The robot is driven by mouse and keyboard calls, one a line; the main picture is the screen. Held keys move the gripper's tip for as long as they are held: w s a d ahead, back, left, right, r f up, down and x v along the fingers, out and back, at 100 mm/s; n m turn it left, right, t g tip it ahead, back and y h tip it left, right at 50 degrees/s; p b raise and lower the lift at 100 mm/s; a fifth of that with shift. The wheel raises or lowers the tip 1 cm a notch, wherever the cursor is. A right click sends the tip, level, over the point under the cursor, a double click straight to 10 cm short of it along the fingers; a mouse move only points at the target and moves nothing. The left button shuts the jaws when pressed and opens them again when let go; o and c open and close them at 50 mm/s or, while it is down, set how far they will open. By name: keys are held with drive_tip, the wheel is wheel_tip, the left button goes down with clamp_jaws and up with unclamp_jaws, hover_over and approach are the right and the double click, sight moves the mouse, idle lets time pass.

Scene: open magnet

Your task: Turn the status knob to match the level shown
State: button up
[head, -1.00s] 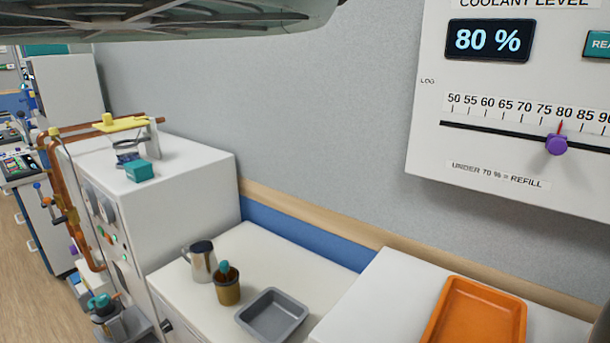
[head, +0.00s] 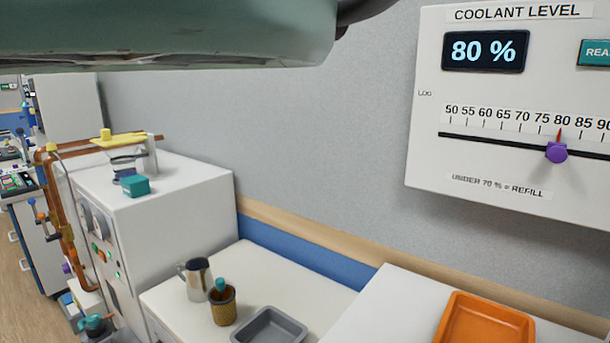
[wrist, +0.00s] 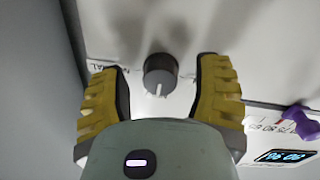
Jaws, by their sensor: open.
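The coolant level panel (head: 490,190) is on the wall at the right in the head view. Its display (head: 485,50) reads 80 %. A purple slider knob (head: 556,152) with a red pointer stands at 80 on the scale, above the note "UNDER 70 % = REFILL". In the wrist view a round dark knob (wrist: 160,74) with a white mark sits on a pale panel. A label beside it is partly hidden and blurred. My gripper (wrist: 160,66) is open, with yellow fingers on either side of the knob and visible gaps. The display (wrist: 285,157) appears upside down there.
A white machine (head: 170,225) stands at left. The wall left of the panel is clear.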

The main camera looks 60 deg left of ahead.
drive_tip(key=shift+w+a, duration=0.1)
drive_tip(key=shift+c, duration=0.3)
drive_tip(key=shift+f, duration=0.1)
clamp_jaws()
